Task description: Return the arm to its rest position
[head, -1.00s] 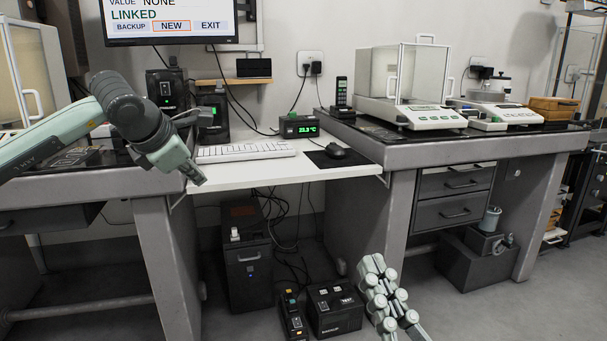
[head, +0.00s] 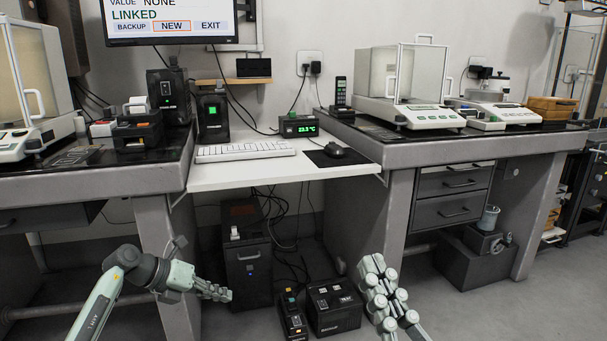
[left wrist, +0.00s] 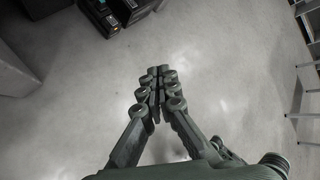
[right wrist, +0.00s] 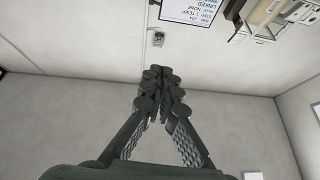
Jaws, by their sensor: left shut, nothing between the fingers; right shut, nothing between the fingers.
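My left gripper (head: 214,291) is low in the head view, below table height and in front of the left table's leg. It is shut and empty; in the left wrist view its fingers (left wrist: 160,75) meet over bare floor. My right gripper (head: 388,292) is low and right of centre in the head view, in front of the gap between the tables. It is shut and empty; in the right wrist view its fingers (right wrist: 160,80) meet with the wall and the monitor behind them. Neither gripper touches anything that I can see.
The left table (head: 80,184), the white keyboard shelf (head: 230,177) and the right table (head: 440,150) stand ahead. Black boxes (head: 335,308) and a dark cabinet (head: 248,265) stand on the floor beneath the shelf.

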